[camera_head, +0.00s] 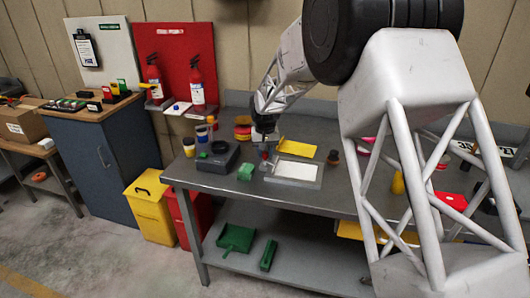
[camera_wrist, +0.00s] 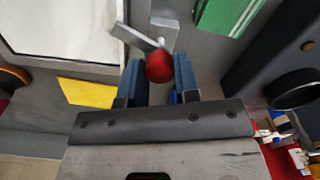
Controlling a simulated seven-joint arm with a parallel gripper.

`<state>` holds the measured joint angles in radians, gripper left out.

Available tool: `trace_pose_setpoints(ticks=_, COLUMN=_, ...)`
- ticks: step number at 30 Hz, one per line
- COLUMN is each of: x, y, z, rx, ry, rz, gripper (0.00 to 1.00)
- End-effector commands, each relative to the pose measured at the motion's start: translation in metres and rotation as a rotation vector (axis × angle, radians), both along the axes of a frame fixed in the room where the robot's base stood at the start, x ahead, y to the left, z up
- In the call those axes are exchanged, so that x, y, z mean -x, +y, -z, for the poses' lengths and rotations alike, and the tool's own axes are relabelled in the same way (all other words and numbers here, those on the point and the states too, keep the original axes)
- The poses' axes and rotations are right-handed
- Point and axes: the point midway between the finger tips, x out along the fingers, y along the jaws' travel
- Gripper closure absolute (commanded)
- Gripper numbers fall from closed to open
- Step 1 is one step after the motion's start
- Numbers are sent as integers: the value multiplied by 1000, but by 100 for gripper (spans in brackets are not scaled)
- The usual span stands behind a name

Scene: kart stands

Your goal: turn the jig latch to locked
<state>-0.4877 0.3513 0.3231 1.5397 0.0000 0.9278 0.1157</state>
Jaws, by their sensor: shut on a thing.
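The jig (camera_head: 318,184) is a grey frame around a white plate, lying on the metal bench; part of it also shows at the upper left of the wrist view (camera_wrist: 121,29). Its latch is a flat grey lever (camera_wrist: 137,38) with a round red knob (camera_wrist: 159,67), beside a small grey block (camera_wrist: 163,29). The lever slants from the knob up and left to the frame's edge. My gripper (camera_wrist: 159,78) is shut on the red knob, with one blue finger on each side.
A green block (camera_head: 245,172) and a dark box (camera_head: 218,157) stand left of the jig. A yellow sheet (camera_head: 297,148) lies behind it, and a brown-and-black object (camera_head: 333,157) stands to its right. My arm covers much of the bench's right side.

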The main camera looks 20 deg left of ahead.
Motion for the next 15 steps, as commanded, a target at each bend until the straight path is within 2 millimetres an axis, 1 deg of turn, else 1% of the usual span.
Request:
trace_pose_setpoints(ticks=6, x=0, y=0, z=-1, rx=0, ry=-1, rz=-192, gripper=94)
trace_pose_setpoints(ticks=15, x=-1, y=0, z=-2, rx=-1, ry=-3, rz=-372, gripper=94)
